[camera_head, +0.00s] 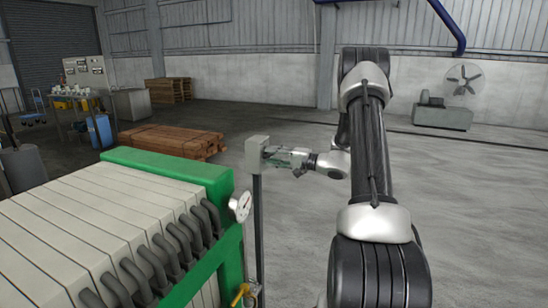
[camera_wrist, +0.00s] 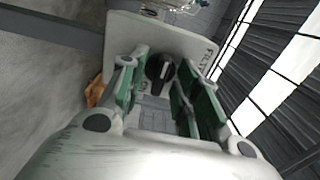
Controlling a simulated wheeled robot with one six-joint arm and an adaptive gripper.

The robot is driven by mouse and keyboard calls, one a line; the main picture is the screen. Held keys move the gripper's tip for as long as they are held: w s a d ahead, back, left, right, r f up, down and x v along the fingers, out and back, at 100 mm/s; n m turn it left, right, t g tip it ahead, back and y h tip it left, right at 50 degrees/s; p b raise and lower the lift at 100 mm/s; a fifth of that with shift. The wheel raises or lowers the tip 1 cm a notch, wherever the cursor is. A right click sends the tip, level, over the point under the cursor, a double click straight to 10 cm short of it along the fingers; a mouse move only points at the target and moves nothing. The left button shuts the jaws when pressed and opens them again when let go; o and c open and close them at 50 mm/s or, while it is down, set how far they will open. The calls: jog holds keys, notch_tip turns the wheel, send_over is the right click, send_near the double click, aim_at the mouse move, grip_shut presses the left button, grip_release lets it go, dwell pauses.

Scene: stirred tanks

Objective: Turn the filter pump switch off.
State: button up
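The filter pump switch is a black rotary knob (camera_wrist: 159,68) with a pale pointer line, on a light grey box (camera_wrist: 185,38) with partly readable "FILT" lettering. In the head view the switch box (camera_head: 257,152) stands on a thin dark post, and its knob is hidden there. My gripper (camera_wrist: 155,88) has its green-sided fingers apart, one on each side of the knob in the wrist view. I cannot tell whether they touch it. In the head view my gripper (camera_head: 285,158) reaches the box from the right. The knob's marked positions are not readable.
A filter press (camera_head: 90,230) with a green frame (camera_head: 180,170), pale plates and dark hoses fills the lower left. A pressure gauge (camera_head: 241,206) and a yellow valve handle (camera_head: 240,294) sit close to the post. Stacked timber (camera_head: 170,142) lies behind. The floor at right is clear.

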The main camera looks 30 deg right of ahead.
jog(key=shift+c, duration=0.2)
grip_shut()
jog(key=shift+m, duration=9)
